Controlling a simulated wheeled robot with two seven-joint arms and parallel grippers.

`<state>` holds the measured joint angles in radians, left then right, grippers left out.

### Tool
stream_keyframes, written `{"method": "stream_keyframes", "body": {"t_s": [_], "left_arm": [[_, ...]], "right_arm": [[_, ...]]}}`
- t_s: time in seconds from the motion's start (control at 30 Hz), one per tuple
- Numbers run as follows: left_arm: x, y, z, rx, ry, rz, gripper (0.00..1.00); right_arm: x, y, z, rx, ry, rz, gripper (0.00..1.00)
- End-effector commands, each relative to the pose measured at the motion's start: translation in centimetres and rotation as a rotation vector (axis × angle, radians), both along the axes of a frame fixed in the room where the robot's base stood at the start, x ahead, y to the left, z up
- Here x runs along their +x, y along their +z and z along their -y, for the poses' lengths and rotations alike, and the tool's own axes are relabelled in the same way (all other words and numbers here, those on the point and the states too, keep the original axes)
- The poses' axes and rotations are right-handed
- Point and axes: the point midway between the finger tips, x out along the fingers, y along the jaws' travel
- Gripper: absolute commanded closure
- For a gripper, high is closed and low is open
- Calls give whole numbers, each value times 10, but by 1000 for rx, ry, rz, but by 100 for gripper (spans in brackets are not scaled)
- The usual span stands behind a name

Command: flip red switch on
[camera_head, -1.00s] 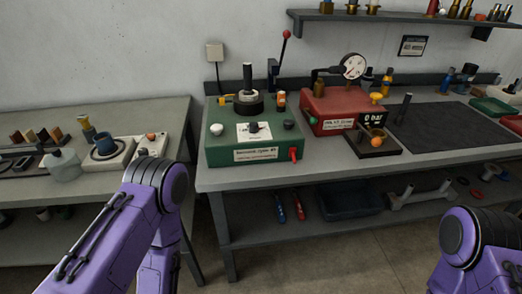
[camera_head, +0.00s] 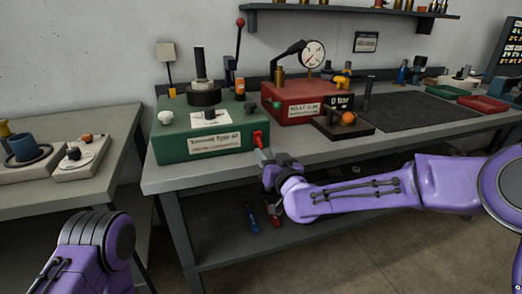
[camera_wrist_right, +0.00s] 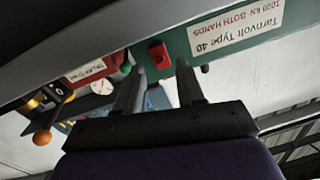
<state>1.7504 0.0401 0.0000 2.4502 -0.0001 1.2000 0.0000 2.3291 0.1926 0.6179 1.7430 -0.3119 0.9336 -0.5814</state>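The red switch (camera_head: 258,138) is on the front face of the green machine (camera_head: 172,148), near its right end. In the right wrist view the red switch (camera_wrist_right: 160,57) shows beyond and between the two fingers. My right gripper (camera_head: 262,157) is at the front of the table, just below and in front of the switch. In the wrist view my right gripper (camera_wrist_right: 159,76) has its fingers apart with nothing held between them. Whether a finger touches the switch I cannot tell. My left gripper is out of view; only a purple link of that arm shows.
A red machine with a gauge (camera_head: 300,103) stands right of the green one. A small dark box with an orange knob (camera_head: 348,118) sits beside it. A dark mat (camera_head: 418,116) covers the table's right part. Tools (camera_head: 251,217) lie on the lower shelf.

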Motion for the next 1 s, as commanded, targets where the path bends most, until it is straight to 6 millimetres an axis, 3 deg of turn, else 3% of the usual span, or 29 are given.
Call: {"method": "stream_keyframes", "body": {"t_s": [0.1, 0.23, 0.6, 0.7, 0.73, 1.0], "left_arm": [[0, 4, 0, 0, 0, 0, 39], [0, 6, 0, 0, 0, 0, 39], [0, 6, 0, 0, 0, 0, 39], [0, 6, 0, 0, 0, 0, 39], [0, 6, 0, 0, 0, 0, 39], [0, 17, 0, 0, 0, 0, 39]], "right_arm": [[24, 0, -9, 1, -3, -2, 62], [41, -1, -17, 1, -2, -3, 62], [50, -2, -20, 2, -1, -4, 62], [50, -2, -20, 2, -1, -4, 94], [50, -2, -20, 2, -1, -4, 100], [49, 3, -21, -3, 0, -23, 100]]}}
